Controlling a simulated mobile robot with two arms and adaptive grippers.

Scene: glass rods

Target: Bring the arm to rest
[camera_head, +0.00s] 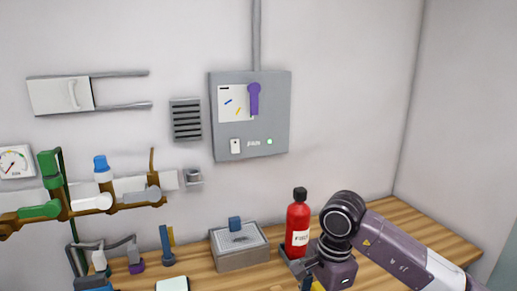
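My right arm (400,250) comes in from the lower right and reaches over the wooden counter. It bends at a dark round joint, and my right gripper (297,268) points left at the foot of a red bottle (298,228) with a black cap. The gripper is small and partly cut off by the bottom edge, so its finger gap is unclear. I cannot tell whether it touches the bottle. My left gripper is not in view. I see no glass rods that I can make out.
A grey wall panel (275,105) with a purple lever (254,98) hangs above. Pipes with valves (92,202) run along the left. The counter (430,235) is clear at right.

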